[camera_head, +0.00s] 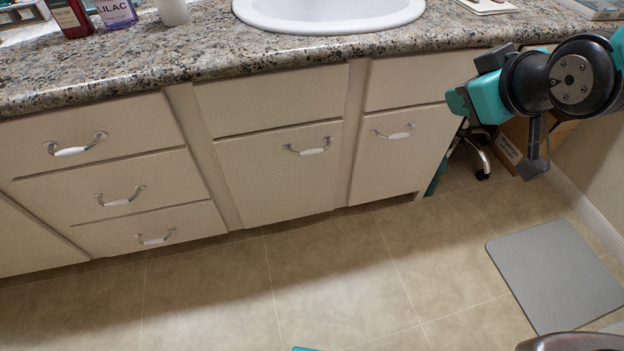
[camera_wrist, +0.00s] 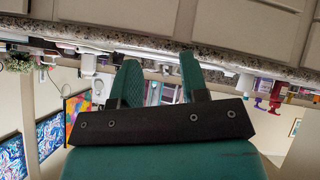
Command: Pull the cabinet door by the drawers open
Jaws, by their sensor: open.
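The cabinet door (camera_head: 279,172) by the drawers is a beige panel, shut, right of the drawer stack in the head view. Its handle (camera_head: 307,147) is a white and metal bar near the top edge. A second shut door (camera_head: 400,155) with its own handle (camera_head: 393,132) stands to its right. In the wrist view my gripper (camera_wrist: 160,80) is open, with its two teal fingers apart and nothing between them. In the head view my teal and black arm is at the upper right, to the right of both doors, apart from the handle.
Several shut drawers (camera_head: 115,160) are at the left. A speckled counter (camera_head: 200,58) with a white sink (camera_head: 330,27) juts out above the doors. The tiled floor in front is clear. A grey mat (camera_head: 556,274) and a cardboard box (camera_head: 510,150) are at the right.

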